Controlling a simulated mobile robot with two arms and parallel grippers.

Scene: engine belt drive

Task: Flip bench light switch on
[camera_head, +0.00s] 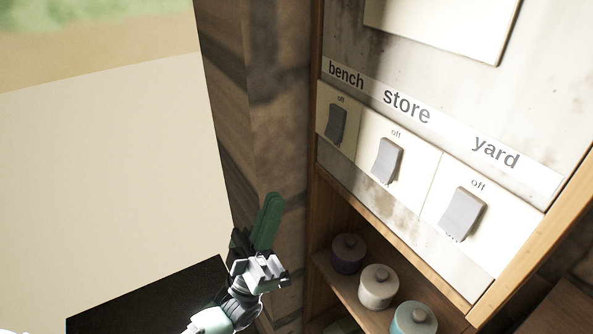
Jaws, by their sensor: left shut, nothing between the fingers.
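The bench light switch (337,123) is a grey rocker on a cream plate under the printed word "bench", leftmost in a row of three. The word "off" shows above it; any lettering below it cannot be read. My left gripper (269,210) is shut and empty, its green fingers pointing up. In the picture it is below and left of the bench switch, in front of the wooden post, apart from the switch. My right gripper is not in view.
The store switch (387,161) and yard switch (462,214) sit to the right. Below, a wooden shelf holds a purple jar (348,254), a white jar (379,287) and a teal jar (414,318). A wooden post (275,100) stands left of the panel.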

